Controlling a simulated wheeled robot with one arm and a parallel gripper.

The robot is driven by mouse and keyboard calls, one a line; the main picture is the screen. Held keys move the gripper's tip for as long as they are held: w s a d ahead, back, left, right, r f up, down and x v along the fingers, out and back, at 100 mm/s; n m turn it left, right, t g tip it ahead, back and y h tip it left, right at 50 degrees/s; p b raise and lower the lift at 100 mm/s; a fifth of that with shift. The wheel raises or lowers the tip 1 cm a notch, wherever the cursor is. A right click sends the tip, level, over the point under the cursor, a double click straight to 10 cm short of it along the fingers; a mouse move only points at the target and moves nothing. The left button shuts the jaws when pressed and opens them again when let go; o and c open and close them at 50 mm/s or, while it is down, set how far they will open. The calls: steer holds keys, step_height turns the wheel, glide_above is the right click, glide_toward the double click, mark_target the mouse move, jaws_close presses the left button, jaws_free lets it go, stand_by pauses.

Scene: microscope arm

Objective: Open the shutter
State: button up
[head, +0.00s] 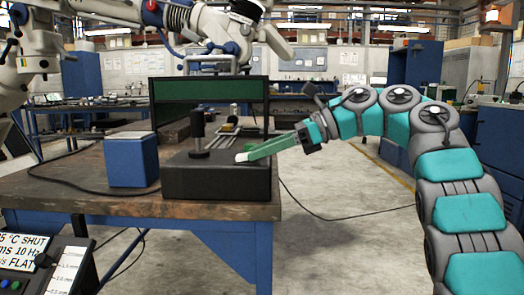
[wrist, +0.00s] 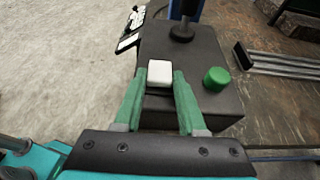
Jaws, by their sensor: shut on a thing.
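My gripper (head: 243,157) reaches in from the right with long green fingers over the dark box (head: 215,185) on the bench. In the wrist view the fingertips (wrist: 160,76) are shut on a small white square knob (wrist: 159,72), one finger on each side, at the box's near edge. A round green knob (wrist: 216,78) stands on the box top just right of the fingers, apart from them. No part is labelled as the shutter. A screen (head: 25,250) at the lower left reads "SHUT".
A black post (head: 198,130) on a round foot stands on the box. A dark frame with a green panel (head: 210,90) rises behind it. A blue block (head: 131,160) stands left on the bench (head: 60,180). Metal rails (wrist: 285,65) lie beyond the green knob.

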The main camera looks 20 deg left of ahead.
jaws_close()
steer(key=shift+w+f+y+b, duration=0.1)
steer(key=shift+f+y+b, duration=0.35)
steer(key=shift+b, duration=0.75)
steer(key=b, duration=0.1)
steer(key=y+b, duration=0.1)
steer(key=shift+d+f+b, duration=0.15)
steer(key=shift+f+b, duration=0.1)
steer(key=shift+b, duration=0.1)
steer(key=y+b, duration=0.1)
steer(key=b, duration=0.1)
steer(key=shift+r+g+b, duration=0.2)
steer(key=shift+g+b, duration=0.2)
steer(key=shift+r, duration=0.1)
steer(key=o, duration=1)
jaws_free()
steer(key=shift+c, duration=0.2)
